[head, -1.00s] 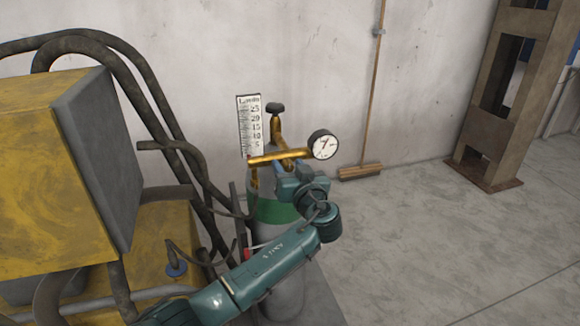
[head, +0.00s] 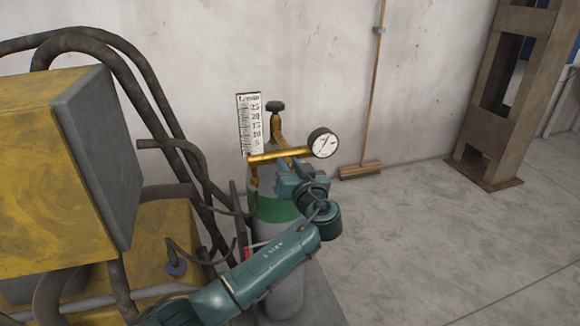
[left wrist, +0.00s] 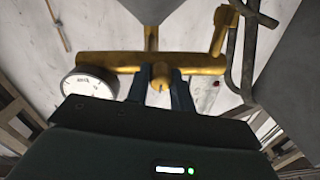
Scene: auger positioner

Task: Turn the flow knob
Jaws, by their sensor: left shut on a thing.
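A gas cylinder (head: 288,285) with a green band stands beside the yellow machine. On top is a brass regulator (head: 280,156) with a round dial gauge (head: 323,142), a dark top knob (head: 275,106) and an upright flow scale (head: 250,123). My left gripper (head: 290,172) reaches up to the regulator from the front. In the left wrist view its fingers (left wrist: 161,88) are closed around a small brass knob (left wrist: 160,76) at the middle of the regulator's bar. The gauge also shows there (left wrist: 90,86). In the head view my wrist hides this knob. My right gripper is not in view.
A yellow machine (head: 50,180) with thick dark hoses (head: 150,85) stands close on the left. A broom (head: 361,171) leans on the wall behind, and a rusty steel post (head: 493,150) stands at right. The floor right of the cylinder is clear.

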